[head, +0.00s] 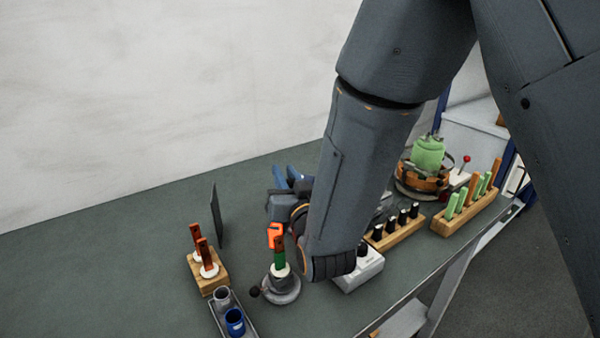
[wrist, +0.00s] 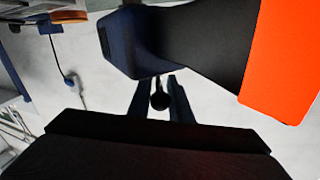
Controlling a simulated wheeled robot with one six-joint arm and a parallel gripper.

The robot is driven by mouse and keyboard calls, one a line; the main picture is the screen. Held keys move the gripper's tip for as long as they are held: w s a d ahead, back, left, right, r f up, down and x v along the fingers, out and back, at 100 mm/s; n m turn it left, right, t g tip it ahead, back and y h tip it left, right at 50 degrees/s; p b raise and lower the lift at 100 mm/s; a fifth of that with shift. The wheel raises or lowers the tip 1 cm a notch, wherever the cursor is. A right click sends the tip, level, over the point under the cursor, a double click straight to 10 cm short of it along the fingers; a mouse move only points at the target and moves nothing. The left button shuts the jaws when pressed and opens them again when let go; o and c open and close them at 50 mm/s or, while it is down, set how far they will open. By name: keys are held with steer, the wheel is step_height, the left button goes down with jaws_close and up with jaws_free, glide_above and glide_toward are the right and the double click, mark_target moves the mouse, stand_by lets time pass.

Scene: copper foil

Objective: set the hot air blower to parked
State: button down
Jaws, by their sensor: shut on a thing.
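My gripper (head: 287,178) is at the back middle of the bench in the head view, its blue fingers pointing towards the wall. In the wrist view my fingers (wrist: 160,98) are close together around a small black round knob (wrist: 160,101). A dark body with a bright orange part (wrist: 282,55) crosses the top of the wrist view close to the camera. An orange piece (head: 275,235) shows just below my gripper in the head view. These look like the hot air blower, but its full shape and setting are hidden by my arm and the framing.
A wooden block (head: 207,274), a tray with cups (head: 233,322) and a thin dark upright panel (head: 217,216) are at left. Wooden racks (head: 466,213) and a green vessel (head: 428,153) are right.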

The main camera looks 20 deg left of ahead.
mark_target(291, 186)
steer(key=c, duration=1.6)
jaws_free()
steer(key=shift+b+v, duration=0.95)
steer(key=shift+v, duration=3)
